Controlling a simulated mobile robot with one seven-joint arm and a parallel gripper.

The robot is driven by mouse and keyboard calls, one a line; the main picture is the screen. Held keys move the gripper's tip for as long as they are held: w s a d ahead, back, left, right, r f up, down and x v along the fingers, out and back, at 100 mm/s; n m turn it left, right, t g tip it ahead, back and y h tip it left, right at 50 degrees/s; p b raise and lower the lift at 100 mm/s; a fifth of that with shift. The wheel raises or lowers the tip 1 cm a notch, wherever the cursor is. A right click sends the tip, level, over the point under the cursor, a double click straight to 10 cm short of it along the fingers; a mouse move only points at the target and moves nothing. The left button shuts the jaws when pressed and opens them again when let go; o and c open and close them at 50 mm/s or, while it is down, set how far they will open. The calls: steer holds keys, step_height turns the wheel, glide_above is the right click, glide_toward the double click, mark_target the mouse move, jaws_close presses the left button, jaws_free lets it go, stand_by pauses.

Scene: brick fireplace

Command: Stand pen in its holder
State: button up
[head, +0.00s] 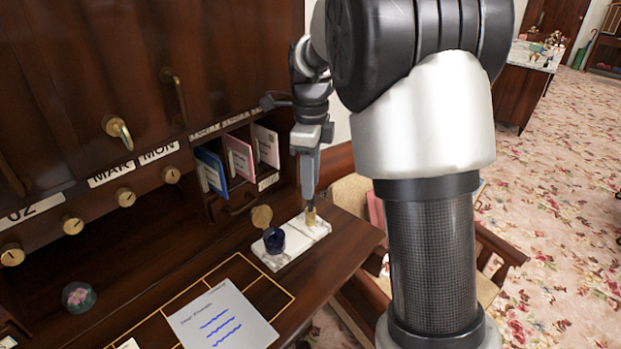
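A white pen stand (292,249) sits on the dark wooden desk below the cubbyholes. A dark blue inkwell (274,241) stands at its left end, and a small gold-coloured piece (310,218), seemingly the holder, is at its right end. My gripper (310,203) points straight down just above the gold piece, its fingers close together. I cannot make out the pen clearly; a narrow dark shape shows at the fingertips, but whether it is the pen or the fingers I cannot tell. Whether the fingertips touch the gold piece is also unclear.
Cubbyholes hold blue and pink booklets (239,158) behind the stand. A handwritten letter (222,319) lies in front on the gold-lined desk. A glass paperweight (79,297) is at left. A chair (358,200) stands beyond the desk's right edge.

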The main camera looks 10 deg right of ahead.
step_height(320, 180, up, 17)
steer(key=p, duration=0.1)
steer(key=shift+r, duration=0.2)
stand_by(0.3)
